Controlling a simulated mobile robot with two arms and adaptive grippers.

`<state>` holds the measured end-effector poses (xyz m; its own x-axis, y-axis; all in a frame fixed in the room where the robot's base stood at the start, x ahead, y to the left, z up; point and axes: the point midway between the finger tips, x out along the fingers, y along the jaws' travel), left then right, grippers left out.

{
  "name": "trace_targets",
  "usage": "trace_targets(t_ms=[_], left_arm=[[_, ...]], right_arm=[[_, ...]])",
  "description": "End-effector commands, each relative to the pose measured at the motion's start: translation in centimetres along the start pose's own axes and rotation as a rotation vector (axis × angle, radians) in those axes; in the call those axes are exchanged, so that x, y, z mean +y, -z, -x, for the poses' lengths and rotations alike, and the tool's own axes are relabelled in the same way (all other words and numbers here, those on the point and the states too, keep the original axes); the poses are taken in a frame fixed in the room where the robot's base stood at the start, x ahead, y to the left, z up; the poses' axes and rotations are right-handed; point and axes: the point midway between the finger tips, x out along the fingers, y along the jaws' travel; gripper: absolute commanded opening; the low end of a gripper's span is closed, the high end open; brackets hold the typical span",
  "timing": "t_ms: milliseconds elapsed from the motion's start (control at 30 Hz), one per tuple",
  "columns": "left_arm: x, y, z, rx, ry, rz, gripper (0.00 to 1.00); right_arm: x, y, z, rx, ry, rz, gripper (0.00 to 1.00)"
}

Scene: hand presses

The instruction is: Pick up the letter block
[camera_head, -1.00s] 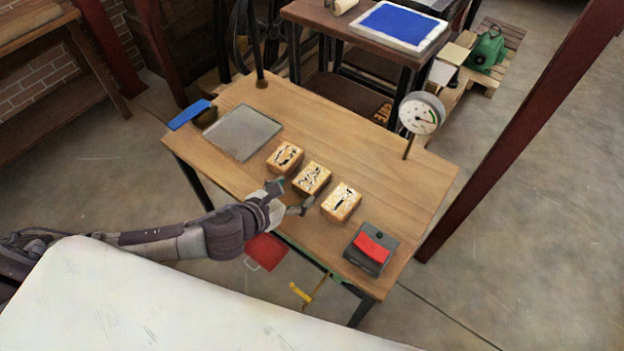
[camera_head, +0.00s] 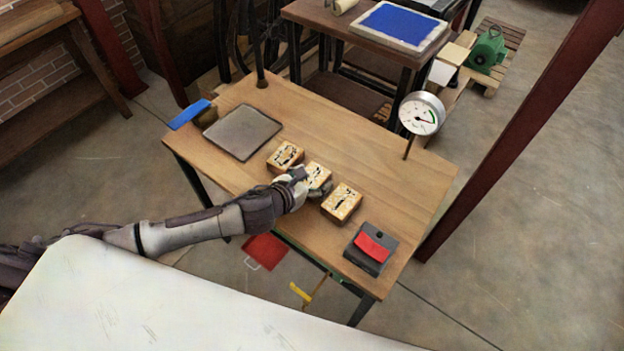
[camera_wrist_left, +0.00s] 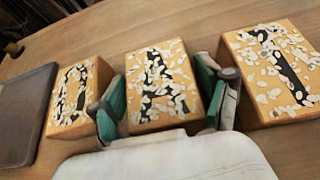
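Three wooden letter blocks with dark marks and pale flecks stand in a row on the wooden table (camera_head: 390,185): a left block (camera_head: 285,156), a middle block (camera_head: 318,174) and a right block (camera_head: 342,202). In the left wrist view they are the left (camera_wrist_left: 78,97), middle (camera_wrist_left: 160,85) and right (camera_wrist_left: 272,72) blocks. My left gripper (camera_wrist_left: 162,100) is open, with one green-padded finger on each side of the middle block. The fingers are close to its sides; firm contact cannot be told. In the head view my left gripper (camera_head: 303,181) partly covers this block. My right gripper is out of view.
A grey plate (camera_head: 242,132) lies left of the blocks. A dark box with a red top (camera_head: 374,246) is at the near right corner. A dial gauge (camera_head: 421,114) stands at the right edge. The table behind the blocks is clear.

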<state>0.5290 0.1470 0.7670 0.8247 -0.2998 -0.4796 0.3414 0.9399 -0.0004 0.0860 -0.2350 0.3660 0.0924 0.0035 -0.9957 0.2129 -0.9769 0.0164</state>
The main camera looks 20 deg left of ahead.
Motion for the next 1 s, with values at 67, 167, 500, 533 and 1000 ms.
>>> trace_targets(t_ms=[67,167,500,533,1000], left_arm=[[0.0,0.0,0.0,0.000,0.000,0.000,0.61],[0.0,0.0,0.0,0.000,0.000,0.000,0.44],[0.0,-0.1,0.1,0.000,0.000,0.000,0.25],[0.0,-0.1,0.1,-0.001,0.000,0.000,0.25],[-2.7,-5.2,2.5,-0.006,0.008,0.000,0.25]], right_arm=[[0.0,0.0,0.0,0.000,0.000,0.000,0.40],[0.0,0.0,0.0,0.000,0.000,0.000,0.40],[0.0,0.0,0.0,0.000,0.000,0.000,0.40],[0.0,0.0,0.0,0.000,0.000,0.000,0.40],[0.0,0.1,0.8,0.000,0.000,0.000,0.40]])
